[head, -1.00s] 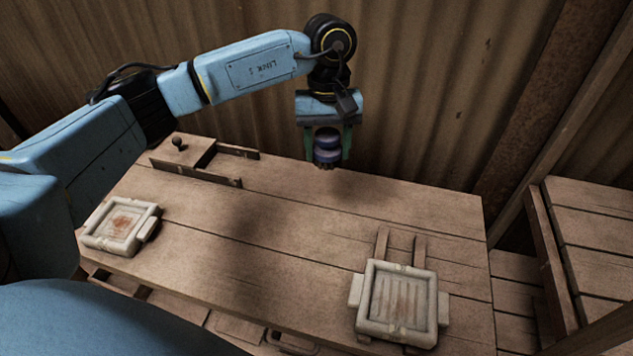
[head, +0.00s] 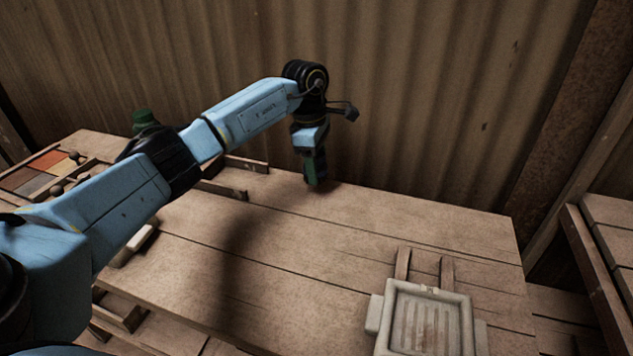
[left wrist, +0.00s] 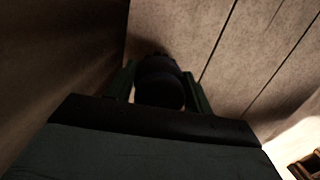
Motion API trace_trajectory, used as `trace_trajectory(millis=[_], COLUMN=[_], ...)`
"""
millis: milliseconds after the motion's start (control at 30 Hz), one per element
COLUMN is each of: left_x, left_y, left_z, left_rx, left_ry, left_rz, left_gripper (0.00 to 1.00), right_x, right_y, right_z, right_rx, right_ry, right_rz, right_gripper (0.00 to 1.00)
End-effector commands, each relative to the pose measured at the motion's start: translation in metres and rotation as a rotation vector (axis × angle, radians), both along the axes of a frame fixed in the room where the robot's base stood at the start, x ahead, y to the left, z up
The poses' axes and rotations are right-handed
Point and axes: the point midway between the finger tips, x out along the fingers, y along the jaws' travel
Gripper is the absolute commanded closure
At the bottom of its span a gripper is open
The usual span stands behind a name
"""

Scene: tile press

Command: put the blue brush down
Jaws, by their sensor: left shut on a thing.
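My left gripper (head: 315,183) points down close over the table's back edge, by the corrugated wall. It is shut on the blue brush, whose rounded body looks almost black between the fingers in the left wrist view (left wrist: 160,83). In the head view the near green finger hides most or all of the brush. I cannot tell whether its bristles touch the wooden table (head: 290,235). My right gripper is not in view.
A pale square mould (head: 376,343) sits at the front right by two wooden rails (head: 447,271). Low wooden strips (head: 247,164) lie left of the gripper. A compartment tray with coloured patches (head: 47,160) and a green knob (head: 145,118) are far left. The table's middle is bare.

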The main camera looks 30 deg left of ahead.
Motion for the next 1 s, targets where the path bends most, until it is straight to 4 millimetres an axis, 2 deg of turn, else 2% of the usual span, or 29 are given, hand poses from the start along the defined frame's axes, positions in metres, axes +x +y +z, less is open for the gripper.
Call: trace_trajectory(millis=[100,233,667,700,800,867,1000], left_x=[-0.001,-0.001,0.0,0.0,0.0,0.0,0.0], left_y=[-0.001,0.0,0.0,0.0,0.0,0.0,0.0], left_z=[-0.021,-0.037,-0.042,-0.042,-0.041,-0.041,-0.041], left_rx=[-0.002,0.0,0.0,0.0,0.0,0.0,0.0], left_ry=[0.004,0.002,0.001,0.001,0.001,0.001,0.001], left_rz=[0.0,-0.001,-0.002,-0.002,-0.002,-0.002,-0.002], left_gripper=[0.67,0.67,0.67,0.46,0.33,0.27,0.27], right_x=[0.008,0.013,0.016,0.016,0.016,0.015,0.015], right_y=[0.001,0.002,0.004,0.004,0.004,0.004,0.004], right_z=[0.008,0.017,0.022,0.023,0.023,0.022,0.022], right_rx=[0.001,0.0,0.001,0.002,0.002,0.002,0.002], right_ry=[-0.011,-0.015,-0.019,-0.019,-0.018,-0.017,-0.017], right_rz=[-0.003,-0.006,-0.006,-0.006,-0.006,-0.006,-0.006], right_gripper=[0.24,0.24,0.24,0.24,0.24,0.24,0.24])
